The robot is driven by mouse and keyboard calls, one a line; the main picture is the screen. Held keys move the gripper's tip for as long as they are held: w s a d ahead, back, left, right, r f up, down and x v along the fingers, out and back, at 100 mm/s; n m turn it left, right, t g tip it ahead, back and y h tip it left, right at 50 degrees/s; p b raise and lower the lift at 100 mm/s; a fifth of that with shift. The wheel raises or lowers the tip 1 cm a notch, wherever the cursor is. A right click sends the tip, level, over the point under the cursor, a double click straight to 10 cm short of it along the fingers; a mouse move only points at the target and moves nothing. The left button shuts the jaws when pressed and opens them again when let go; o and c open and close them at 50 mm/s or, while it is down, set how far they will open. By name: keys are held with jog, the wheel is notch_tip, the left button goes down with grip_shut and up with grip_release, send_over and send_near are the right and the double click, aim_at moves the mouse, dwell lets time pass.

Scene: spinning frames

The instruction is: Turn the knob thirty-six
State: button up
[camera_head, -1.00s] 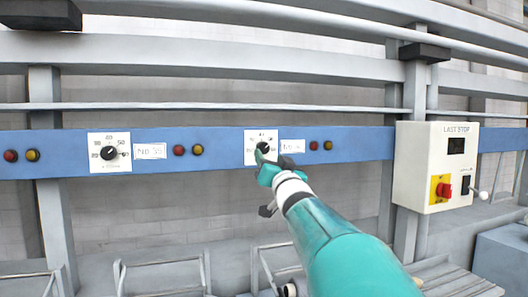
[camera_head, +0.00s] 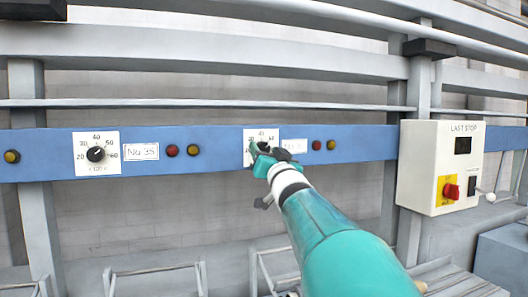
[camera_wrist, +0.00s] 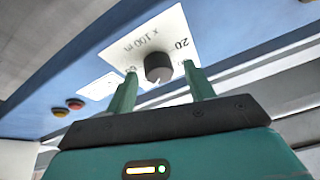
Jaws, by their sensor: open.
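The black knob (camera_wrist: 158,67) sits on a white dial plate (camera_wrist: 150,45) in the wrist view, with "x 100 m" and "20" legible. Its plate also shows in the head view (camera_head: 252,134), beside a small label whose text is hard to read there. My gripper (camera_wrist: 160,70) is open. Its two teal fingers stand on either side of the knob, and a gap shows between each finger and the knob. I cannot tell how deep the fingers reach. In the head view my gripper (camera_head: 262,152) covers most of the knob and part of the plate.
A similar dial (camera_head: 96,154) labelled "No 35" sits further left on the blue rail (camera_head: 220,165). Red and yellow buttons (camera_head: 323,145) sit right of the dials. A white "LAST STOP" box (camera_head: 415,165) with a red switch juts out at right. Metal frames stand below.

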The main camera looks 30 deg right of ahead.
jog(key=shift+w+d, duration=0.2)
jog(key=shift+s+a+r, duration=0.1)
jog(key=shift+s+r, duration=0.05)
jog(key=c, duration=1)
jog(key=shift+o, duration=0.2)
jog(key=shift+n+y, duration=0.4)
jog(key=shift+n, duration=0.1)
jog(key=n+y, duration=0.1)
jog(key=n, duration=0.2)
jog(key=n+y, duration=0.2)
jog(key=n, duration=0.1)
jog(key=n+y, duration=0.1)
jog(key=n, duration=0.2)
jog(key=n+y, duration=0.1)
jog(key=n, duration=0.2)
jog(key=shift+d+n+g+y, duration=0.2)
jog(key=shift+n+g+y, duration=0.1)
jog(key=shift+y, duration=0.1)
